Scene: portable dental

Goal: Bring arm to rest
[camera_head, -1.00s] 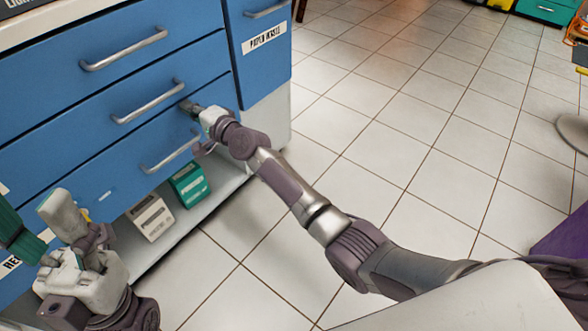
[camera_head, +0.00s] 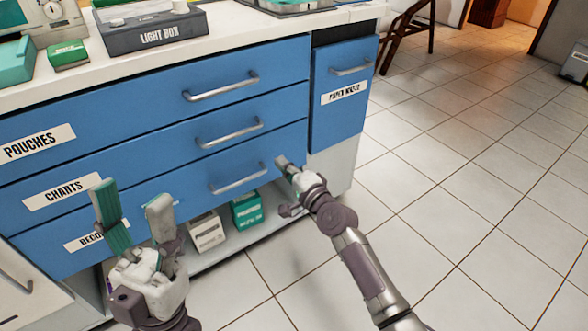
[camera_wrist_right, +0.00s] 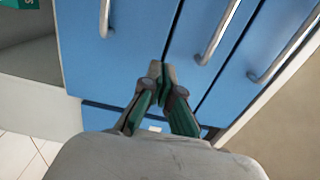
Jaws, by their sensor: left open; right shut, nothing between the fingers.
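My left gripper (camera_head: 136,222) is at the lower left in the head view, pointing up, with its two green-padded fingers spread and nothing between them. It is in front of the blue drawers labelled charts and records. My right gripper (camera_head: 282,164) is near the right end of the lowest blue drawer (camera_head: 262,180). In the right wrist view its fingertips (camera_wrist_right: 156,72) are together and empty, in front of the blue drawer fronts. Whether the tips touch the front I cannot tell. The drawers look closed.
Drawer handles (camera_head: 222,92) stick out from the fronts. A light box (camera_head: 152,30) is on the white counter (camera_head: 232,32). A white box (camera_head: 207,231) and a green box (camera_head: 247,210) are on the low shelf. The tiled floor (camera_head: 450,200) on the right is clear.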

